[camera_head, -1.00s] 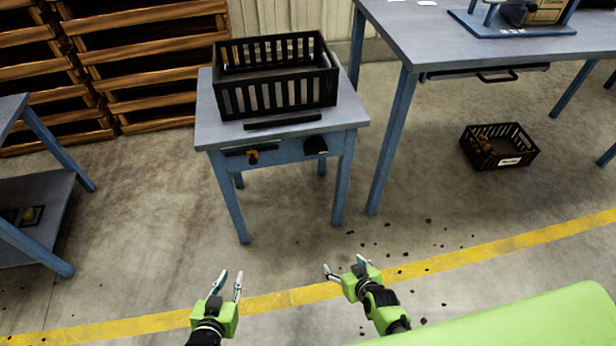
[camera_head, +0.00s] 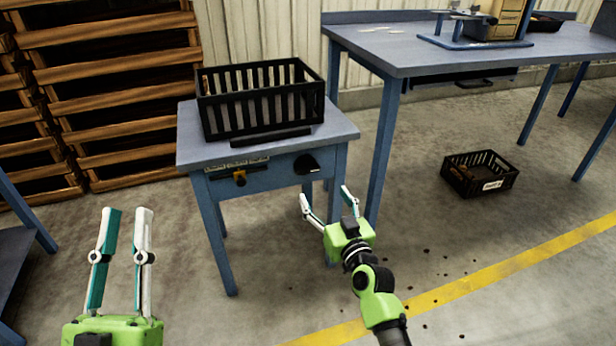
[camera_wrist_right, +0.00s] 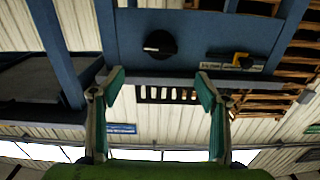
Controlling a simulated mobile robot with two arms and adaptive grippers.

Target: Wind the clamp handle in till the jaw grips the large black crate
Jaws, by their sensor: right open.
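The large black crate (camera_head: 262,105) sits on the small blue-grey table (camera_head: 190,150). A black bar (camera_head: 270,137), seemingly the clamp jaw, lies along its near side; I cannot tell whether they touch. A black knob-like handle (camera_head: 306,164) is on the table's front, and it also shows in the right wrist view (camera_wrist_right: 160,43). My right gripper (camera_head: 325,193) is open and empty, below and in front of the handle. Its fingers also show in the right wrist view (camera_wrist_right: 160,82), apart from the handle. My left gripper (camera_head: 128,212) is open and empty, left of the table.
A yellow-and-black switch (camera_head: 239,178) is left of the handle on the table's front. A larger blue table (camera_head: 420,55) stands at the right, with a smaller black crate (camera_head: 480,173) on the floor below. Wooden pallets (camera_head: 115,90) are stacked at the left.

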